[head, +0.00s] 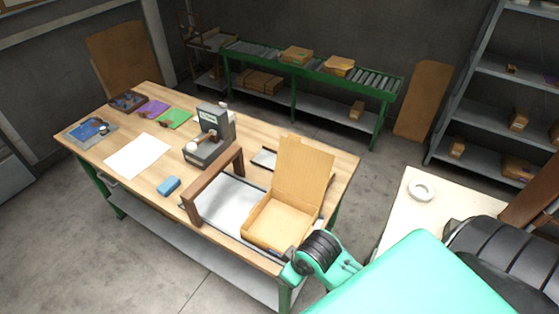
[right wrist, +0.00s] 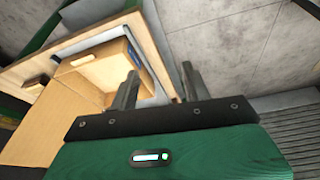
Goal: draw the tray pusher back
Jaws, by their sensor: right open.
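A grey tray (head: 222,201) lies at the near right end of the wooden workbench. A brown gate-like frame (head: 236,163) stands across its left part; I cannot tell for certain that this is the tray pusher. An open cardboard box (head: 269,222) stands at the tray's right end, its lid raised. In the right wrist view the box (right wrist: 98,73) is beyond the fingertips, with the grey tray edge (right wrist: 150,75) beside it. My right gripper (right wrist: 158,80) is open, with nothing between its fingers. My left gripper is out of view.
A grey press-like device (head: 213,137), blue block (head: 168,186) and white sheet (head: 139,154) are on the bench. A green roller conveyor (head: 250,53) stands behind. A pale table (head: 393,222) with a white ring (head: 421,190) is at right. Floor between bench and conveyor is clear.

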